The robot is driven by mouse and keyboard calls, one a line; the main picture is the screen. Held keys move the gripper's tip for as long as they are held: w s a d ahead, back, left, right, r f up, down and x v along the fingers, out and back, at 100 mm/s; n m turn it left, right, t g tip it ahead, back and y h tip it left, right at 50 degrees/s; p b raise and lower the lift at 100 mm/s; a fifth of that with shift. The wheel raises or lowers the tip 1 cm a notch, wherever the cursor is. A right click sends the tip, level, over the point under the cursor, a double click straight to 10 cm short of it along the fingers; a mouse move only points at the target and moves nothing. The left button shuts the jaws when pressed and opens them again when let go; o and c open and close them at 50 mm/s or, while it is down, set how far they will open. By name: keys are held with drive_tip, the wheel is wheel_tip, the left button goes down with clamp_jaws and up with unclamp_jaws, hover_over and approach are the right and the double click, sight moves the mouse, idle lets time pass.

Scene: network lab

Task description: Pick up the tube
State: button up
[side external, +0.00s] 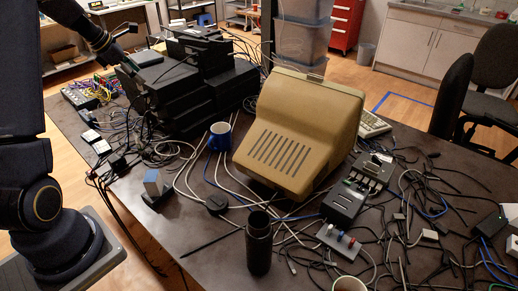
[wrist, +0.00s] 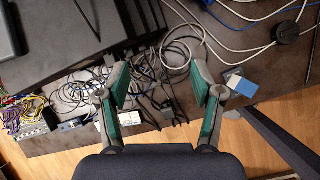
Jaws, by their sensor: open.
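A black upright cylinder (side external: 259,245), which looks like the tube, stands on the dark table near its front edge in the side external view. I cannot make it out in the wrist view. My gripper (side external: 130,66) is at the far left of the table beside the stacked black equipment, well apart from the cylinder. In the wrist view my gripper (wrist: 159,85) has its two teal-edged fingers spread with nothing held between them. Cables on the table show below and between the fingers.
Black stacked equipment (side external: 185,95) fills the back left. A small blue-topped box (side external: 153,184) stands near the left edge. Loose cables and small devices crowd the right side.

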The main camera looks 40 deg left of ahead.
drive_tip(key=s+a+f+n, duration=0.2)
drive_tip(key=s+a+f, duration=0.2)
drive_tip(key=a+f, duration=0.15)
drive_tip(key=n+g, duration=0.1)
drive_tip(key=g, duration=0.1)
approach(134, 132)
drive_tip(key=x, duration=0.6)
drive_tip(key=shift+s+a+f, duration=0.1)
drive_tip(key=shift+f, duration=0.2)
drive_tip(key=shift+t, duration=0.3)
drive_tip(key=x, duration=0.6)
drive_tip(key=shift+w+f, duration=0.1)
drive_tip(key=shift+w, duration=0.1)
drive_tip(key=shift+c, duration=0.4)
drive_tip(key=c, duration=1.1)
